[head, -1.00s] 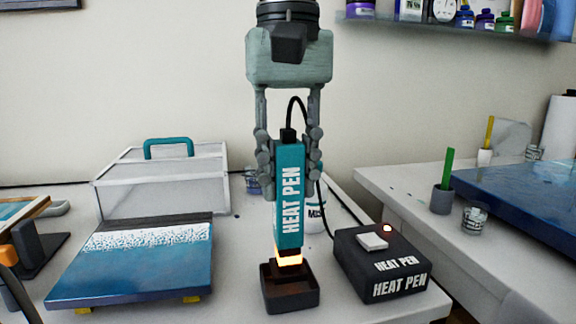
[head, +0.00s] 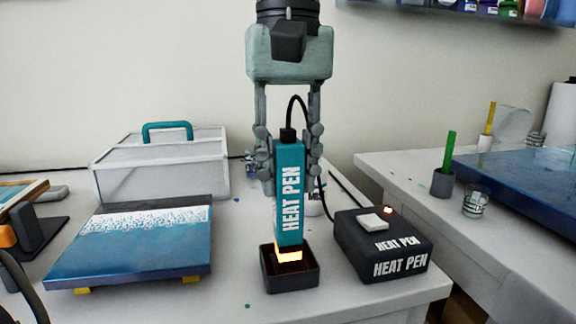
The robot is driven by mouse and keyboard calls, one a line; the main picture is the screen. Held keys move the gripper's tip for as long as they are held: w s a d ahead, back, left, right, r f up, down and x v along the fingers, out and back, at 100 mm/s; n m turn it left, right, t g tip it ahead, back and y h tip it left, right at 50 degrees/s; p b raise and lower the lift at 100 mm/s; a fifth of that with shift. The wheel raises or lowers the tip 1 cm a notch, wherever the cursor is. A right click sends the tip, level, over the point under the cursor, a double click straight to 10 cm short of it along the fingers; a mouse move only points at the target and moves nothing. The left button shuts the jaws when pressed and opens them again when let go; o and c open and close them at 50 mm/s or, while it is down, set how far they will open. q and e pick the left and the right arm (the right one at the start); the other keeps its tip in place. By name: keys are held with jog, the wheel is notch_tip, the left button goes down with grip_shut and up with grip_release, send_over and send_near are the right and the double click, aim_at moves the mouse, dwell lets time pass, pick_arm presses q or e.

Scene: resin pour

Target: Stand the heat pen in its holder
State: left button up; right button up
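The heat pen (head: 290,190) is a teal upright stick with white lettering, a black cable at its top and a glowing orange tip. My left gripper (head: 289,165) is shut on its upper body, with fingers on both sides. The holder (head: 290,283) is a small dark square open-topped box on the table. The pen's glowing tip shows within the outline of the holder's opening, and the inside glows reddish. I cannot tell whether the tip touches the bottom. My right gripper is not in view.
The black heat pen base unit (head: 383,246) with a lit red lamp stands right of the holder. A blue-and-white painted panel (head: 135,250) lies left. A clear case (head: 160,165) and a partly hidden white jar (head: 315,203) stand behind. Another table (head: 400,178) is at right.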

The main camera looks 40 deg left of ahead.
pick_arm(q)
jog(key=o, duration=0.4)
notch_tip(320, 180, up, 12)
jog(key=shift+r, duration=0.1)
dwell(0.4)
dwell(0.9)
